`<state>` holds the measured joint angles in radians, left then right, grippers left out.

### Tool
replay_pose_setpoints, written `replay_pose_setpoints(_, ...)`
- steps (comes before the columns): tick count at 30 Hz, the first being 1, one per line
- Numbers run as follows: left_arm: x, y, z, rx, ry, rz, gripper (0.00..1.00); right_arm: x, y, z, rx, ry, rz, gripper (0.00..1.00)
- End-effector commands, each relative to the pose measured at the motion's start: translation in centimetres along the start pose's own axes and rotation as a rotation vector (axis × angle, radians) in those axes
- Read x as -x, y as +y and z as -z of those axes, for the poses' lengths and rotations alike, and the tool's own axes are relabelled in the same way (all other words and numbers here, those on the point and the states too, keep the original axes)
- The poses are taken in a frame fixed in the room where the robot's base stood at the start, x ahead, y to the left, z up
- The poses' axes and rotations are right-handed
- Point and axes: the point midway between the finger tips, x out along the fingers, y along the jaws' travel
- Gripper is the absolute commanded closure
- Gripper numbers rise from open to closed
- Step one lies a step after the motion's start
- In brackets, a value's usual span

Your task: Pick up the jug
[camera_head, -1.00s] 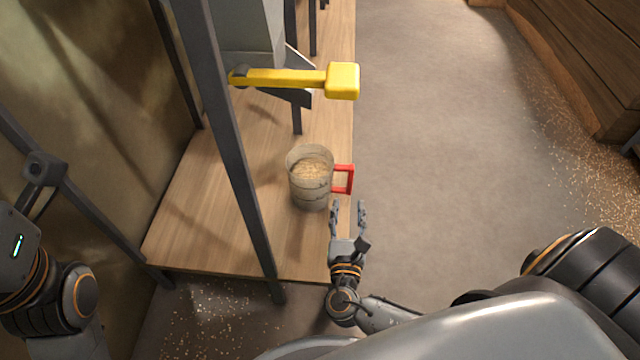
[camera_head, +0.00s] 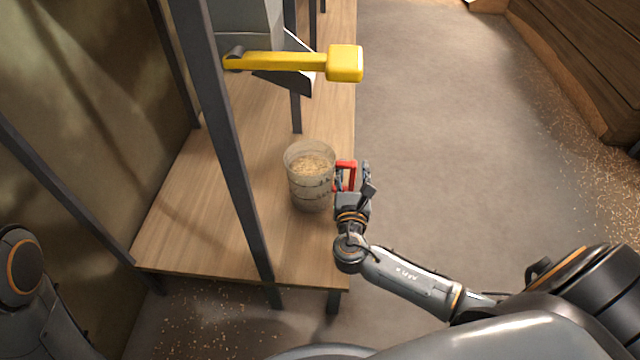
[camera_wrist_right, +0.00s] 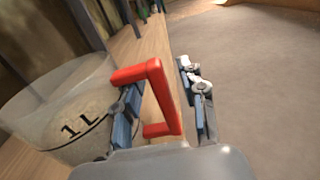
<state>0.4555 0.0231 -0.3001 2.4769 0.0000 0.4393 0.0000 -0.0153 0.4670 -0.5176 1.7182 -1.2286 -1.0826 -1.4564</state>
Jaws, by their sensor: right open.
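The jug (camera_head: 311,178) is a clear measuring jug with grain in it and a red handle (camera_head: 347,174). It stands upright on the wooden platform near its right edge. In the right wrist view the jug (camera_wrist_right: 62,108) is at the left, with a "1 L" mark. My right gripper (camera_head: 353,178) is open at the handle. In the wrist view the red handle (camera_wrist_right: 158,95) lies between the two fingers of the gripper (camera_wrist_right: 163,108), with the left finger between jug wall and handle. The left gripper is not in view; only part of my left arm shows at the lower left.
A yellow lever (camera_head: 300,62) juts out over the platform (camera_head: 200,235) beyond the jug. A dark metal post (camera_head: 232,160) stands left of the jug. Open floor (camera_head: 450,140) lies to the right, with spilled grain by a wooden wall.

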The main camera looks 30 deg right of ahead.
Motion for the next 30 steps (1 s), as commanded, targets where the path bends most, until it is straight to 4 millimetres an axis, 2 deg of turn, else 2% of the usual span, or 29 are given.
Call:
replay_pose_setpoints(5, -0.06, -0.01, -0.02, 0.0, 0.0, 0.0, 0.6, 0.01, -0.01, -0.06, 0.0, 0.0, 0.0, 0.61)
replay_pose_setpoints(9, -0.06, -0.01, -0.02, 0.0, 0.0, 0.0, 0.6, 0.02, 0.0, -0.04, 0.0, 0.0, 0.0, 0.9)
replay_pose_setpoints(11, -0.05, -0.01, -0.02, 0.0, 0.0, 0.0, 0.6, 0.03, 0.0, -0.04, 0.0, 0.0, 0.0, 1.0)
replay_pose_setpoints(30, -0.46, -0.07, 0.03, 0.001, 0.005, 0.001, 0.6, -0.03, 0.03, -0.75, -0.004, -0.005, 0.001, 1.0)
